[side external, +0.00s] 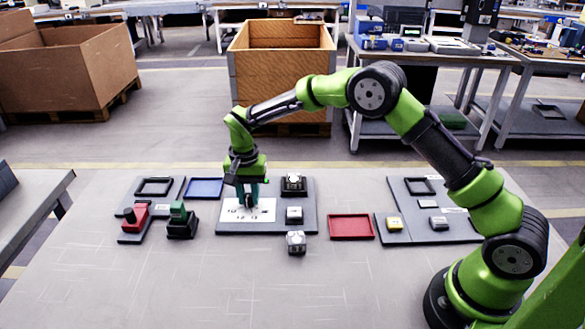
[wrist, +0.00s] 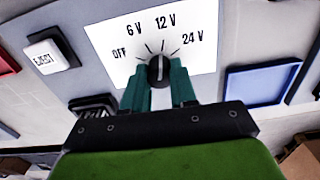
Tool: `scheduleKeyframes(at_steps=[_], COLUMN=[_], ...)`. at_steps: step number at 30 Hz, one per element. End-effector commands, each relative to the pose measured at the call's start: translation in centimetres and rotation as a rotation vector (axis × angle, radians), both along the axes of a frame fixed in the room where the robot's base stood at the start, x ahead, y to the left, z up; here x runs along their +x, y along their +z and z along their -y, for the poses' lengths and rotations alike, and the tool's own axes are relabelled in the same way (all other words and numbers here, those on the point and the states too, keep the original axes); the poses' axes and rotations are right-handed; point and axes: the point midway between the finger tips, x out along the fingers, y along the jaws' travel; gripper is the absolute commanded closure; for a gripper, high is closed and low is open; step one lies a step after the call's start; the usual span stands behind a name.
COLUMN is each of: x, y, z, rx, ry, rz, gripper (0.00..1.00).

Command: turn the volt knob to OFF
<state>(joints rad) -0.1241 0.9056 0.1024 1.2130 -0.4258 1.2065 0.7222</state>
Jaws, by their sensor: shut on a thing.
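The volt knob (wrist: 158,68) is a dark round knob on a white label plate (wrist: 205,50), marked OFF, 6 V, 12 V and 24 V from left to right. Its light pointer line points roughly up, about toward 12 V. The OFF mark (wrist: 119,54) is at the left of the scale. My gripper (wrist: 160,82) has its two teal fingers on either side of the knob, shut on it. In the side external view, my gripper (side external: 248,198) reaches down onto the white plate (side external: 262,213); the knob is mostly hidden between the fingers there.
A white EJECT button (wrist: 44,60) sits left of the plate in the wrist view. A blue tray (side external: 205,188) lies behind left of the panel, and a red tray (side external: 351,227) lies to its right. A green-topped device (side external: 180,220) stands at left. The table front is clear.

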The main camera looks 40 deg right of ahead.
Motion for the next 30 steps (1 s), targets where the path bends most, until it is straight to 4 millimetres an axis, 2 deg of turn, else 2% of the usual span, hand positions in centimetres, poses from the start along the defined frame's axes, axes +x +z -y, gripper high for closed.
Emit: scheduleKeyframes(at_steps=[8, 30], x=[0.02, 0.04], y=[0.06, 0.06], z=[-0.06, -0.12], rx=[0.0, 0.0], ry=[0.188, 0.889], rz=[0.0, 0.0], gripper=[1.0, 1.0])
